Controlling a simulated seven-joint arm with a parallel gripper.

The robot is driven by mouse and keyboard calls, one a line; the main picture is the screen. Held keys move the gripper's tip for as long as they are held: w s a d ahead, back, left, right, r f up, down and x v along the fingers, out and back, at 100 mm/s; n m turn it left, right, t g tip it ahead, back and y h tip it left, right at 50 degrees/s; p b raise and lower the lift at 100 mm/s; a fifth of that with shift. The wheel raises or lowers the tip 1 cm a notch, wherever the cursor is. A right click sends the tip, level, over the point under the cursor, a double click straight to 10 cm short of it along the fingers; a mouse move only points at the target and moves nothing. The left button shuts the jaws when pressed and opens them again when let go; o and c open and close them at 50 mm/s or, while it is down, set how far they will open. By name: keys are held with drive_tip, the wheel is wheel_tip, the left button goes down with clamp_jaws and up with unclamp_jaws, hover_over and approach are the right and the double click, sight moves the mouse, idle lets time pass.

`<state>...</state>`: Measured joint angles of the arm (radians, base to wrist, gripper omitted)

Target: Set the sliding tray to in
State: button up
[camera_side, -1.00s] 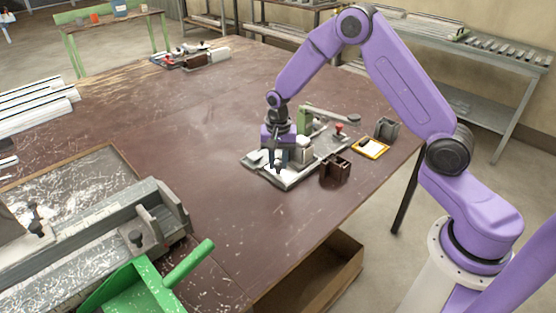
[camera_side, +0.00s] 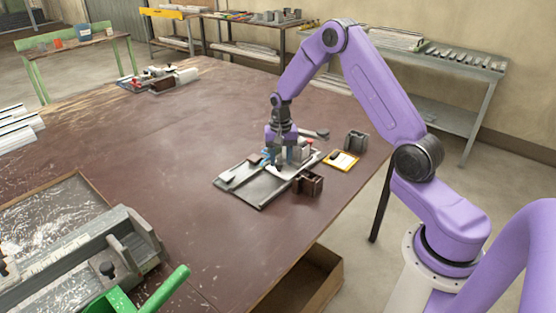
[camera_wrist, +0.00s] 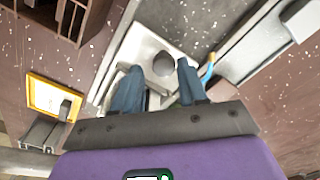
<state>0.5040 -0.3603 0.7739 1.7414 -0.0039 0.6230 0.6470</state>
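My gripper (camera_side: 279,160) is low over the right, back part of the clamp fixture (camera_side: 245,196) on the bench, fingers pointing down. In the wrist view my gripper (camera_wrist: 159,68) has its two blue-grey fingers apart, with a round dark knob (camera_wrist: 163,64) between the tips. A gap shows beside the knob, so I see no firm hold. The knob stands on a pale plate, apparently the sliding tray (camera_wrist: 146,42). In the side view the tray is mostly hidden by my gripper, near the clamp end.
A brown open box (camera_side: 309,184) stands close at the fixture's right front. A yellow-framed card (camera_side: 341,161) and a grey bracket (camera_side: 355,141) lie further right. A clamp lever (camera_side: 312,132) sticks out behind my gripper.

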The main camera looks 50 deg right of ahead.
drive_tip(key=shift+o, duration=0.3)
drive_tip(key=shift+a, duration=0.1)
drive_tip(key=shift+r, duration=0.3)
wheel_tip(320, 180, up, 17)
drive_tip(key=shift+a, duration=0.1)
idle(0.3)
